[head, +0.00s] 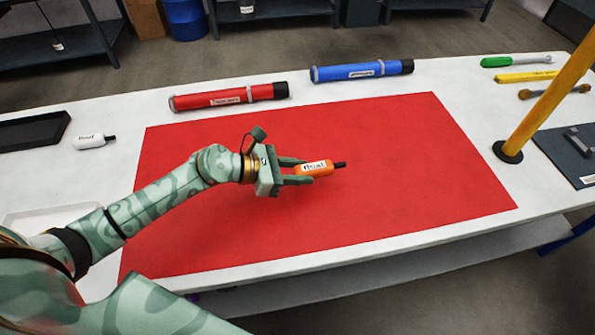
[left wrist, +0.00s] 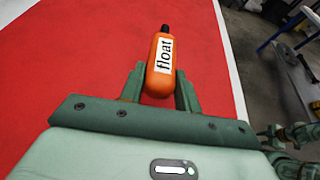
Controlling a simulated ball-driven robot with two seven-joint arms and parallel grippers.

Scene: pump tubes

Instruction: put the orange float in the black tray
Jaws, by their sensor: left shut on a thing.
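The orange float (head: 318,169) has a white label reading "float" and a black tip. My left gripper (head: 298,172) is shut on its rear end, over the middle of the red mat. In the left wrist view the float (left wrist: 160,72) sits between the two green fingers (left wrist: 160,88), its tip pointing away from me. I cannot tell how high it is above the mat. The black tray (head: 32,131) is at the far left of the table and looks empty.
A white float (head: 90,141) lies beside the black tray. A white tray (head: 45,217) is at the left front, partly behind my arm. Red (head: 228,96) and blue (head: 362,70) tubes lie behind the red mat (head: 420,180). A yellow post (head: 545,105) stands at the right.

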